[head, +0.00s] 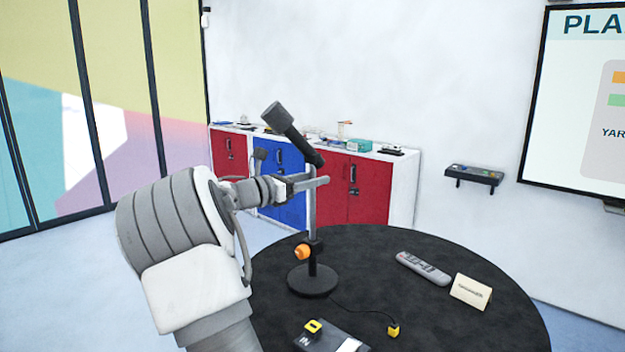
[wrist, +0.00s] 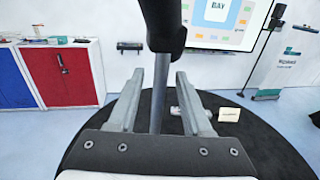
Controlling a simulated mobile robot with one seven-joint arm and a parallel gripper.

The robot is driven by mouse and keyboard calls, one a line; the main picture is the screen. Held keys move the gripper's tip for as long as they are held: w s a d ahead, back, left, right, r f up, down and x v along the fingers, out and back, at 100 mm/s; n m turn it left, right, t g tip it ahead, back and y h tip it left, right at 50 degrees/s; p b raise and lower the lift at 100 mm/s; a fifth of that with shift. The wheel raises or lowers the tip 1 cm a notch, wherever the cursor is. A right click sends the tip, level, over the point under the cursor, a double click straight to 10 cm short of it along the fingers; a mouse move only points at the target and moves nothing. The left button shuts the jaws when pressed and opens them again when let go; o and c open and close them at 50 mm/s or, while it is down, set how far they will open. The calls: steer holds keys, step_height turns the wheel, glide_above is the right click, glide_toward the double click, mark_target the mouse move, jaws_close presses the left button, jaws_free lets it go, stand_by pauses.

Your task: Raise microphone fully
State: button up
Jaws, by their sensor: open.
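The microphone (head: 277,116) is a dark grey head on a tilted black arm, atop a thin grey pole (head: 312,212). The pole rises from a round black base (head: 312,281) on the round black table, with an orange knob (head: 302,252) low on the pole. My gripper (head: 312,183) is open at the upper pole, just below the black arm. In the wrist view the pole (wrist: 158,100) stands between the two open fingers, with visible gaps on both sides. The black lower part of the microphone arm (wrist: 165,30) is above the fingers. The base and knob are hidden there.
The black table (head: 460,310) also holds a grey remote (head: 423,268), a small name card (head: 470,291), a cable with a yellow plug (head: 393,330), and a dark box with a yellow part (head: 330,338). Red and blue cabinets (head: 355,187) stand behind.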

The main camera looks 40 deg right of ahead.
steer(key=w+a+b, duration=0.2)
steer(key=a, duration=1.5)
steer(key=shift+a+b, duration=0.2)
steer(key=shift+b, duration=0.2)
steer(key=s+a+f+m+t+y, duration=0.1)
steer(key=s+a+f+m+y, duration=0.1)
steer(key=s+f+m+y, duration=0.25)
steer(key=s+a+f+m+t+y, duration=0.1)
steer(key=s+a+f+m+y, duration=0.1)
steer(key=s+f+y, duration=0.45)
steer(key=s+a+f+m+t+y, duration=0.2)
steer(key=s+a+m, duration=0.3)
steer(key=s+a, duration=0.3)
steer(key=s+a+f+m+t+y, duration=0.1)
steer(key=s+a+m+t+y, duration=0.2)
steer(key=a, duration=0.8)
steer(key=s+m+y, duration=0.2)
steer(key=s, duration=0.2)
steer(key=shift+s+a+f+b, duration=0.35)
steer(key=shift+s+a+f, duration=0.05)
